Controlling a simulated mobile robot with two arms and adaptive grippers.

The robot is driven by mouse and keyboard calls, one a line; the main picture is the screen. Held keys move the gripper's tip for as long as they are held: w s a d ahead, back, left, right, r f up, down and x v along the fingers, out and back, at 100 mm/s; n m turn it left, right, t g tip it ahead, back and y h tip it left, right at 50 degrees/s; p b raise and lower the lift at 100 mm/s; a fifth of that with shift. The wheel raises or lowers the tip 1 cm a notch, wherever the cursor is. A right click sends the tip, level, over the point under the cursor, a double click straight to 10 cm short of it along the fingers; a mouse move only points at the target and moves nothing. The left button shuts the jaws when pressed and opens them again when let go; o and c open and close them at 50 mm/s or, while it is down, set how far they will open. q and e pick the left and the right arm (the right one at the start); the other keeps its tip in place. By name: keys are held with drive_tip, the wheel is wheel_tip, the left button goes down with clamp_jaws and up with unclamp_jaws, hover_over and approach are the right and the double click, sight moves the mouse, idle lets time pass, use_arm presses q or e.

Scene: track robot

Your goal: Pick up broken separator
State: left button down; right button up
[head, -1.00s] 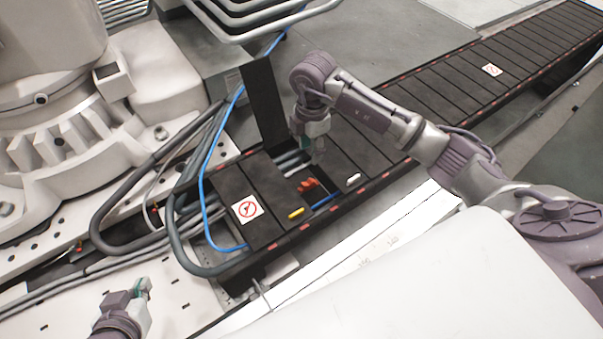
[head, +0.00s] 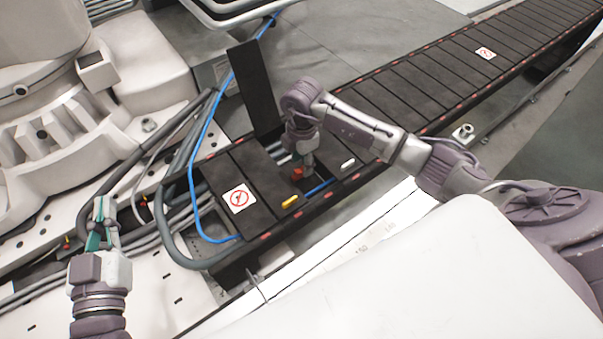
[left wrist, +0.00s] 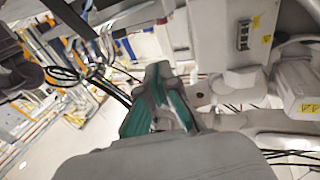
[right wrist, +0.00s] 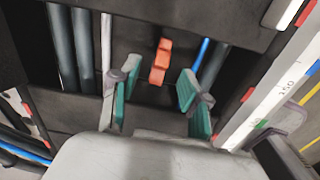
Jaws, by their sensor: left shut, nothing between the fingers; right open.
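An orange-red piece, seemingly the broken separator (right wrist: 160,62), lies inside the open section of the black cable track. In the head view the orange-red piece (head: 297,174) shows partly beside my right gripper (head: 307,160). In the right wrist view my right gripper (right wrist: 154,92) is open, its teal-padded fingers apart, with the piece ahead between their lines and nothing held. My left gripper (head: 103,228) is shut and empty at the left, above the pale plate. It also shows in the left wrist view (left wrist: 158,78), pointing away from the track.
The cable track (head: 415,100) runs to the upper right. One cover flap (head: 256,92) stands upright beside the opening. Grey hoses and a blue cable (head: 196,175) run near it. A yellow piece (head: 289,202) and a white piece (head: 348,163) lie on the track's edge.

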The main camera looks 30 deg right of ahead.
wheel_tip(320, 180, down, 3)
drive_tip(key=shift+r+b, duration=0.15)
drive_tip(key=shift+b, duration=0.3)
drive_tip(key=shift+f, duration=0.2)
use_arm(q)
drive_tip(key=r+t, duration=0.2)
drive_tip(key=r, duration=0.1)
drive_tip(key=s+r+t+h, duration=0.1)
drive_tip(key=r, duration=0.1)
drive_tip(key=shift+d, duration=0.25)
use_arm(e)
drive_tip(key=c, duration=0.8)
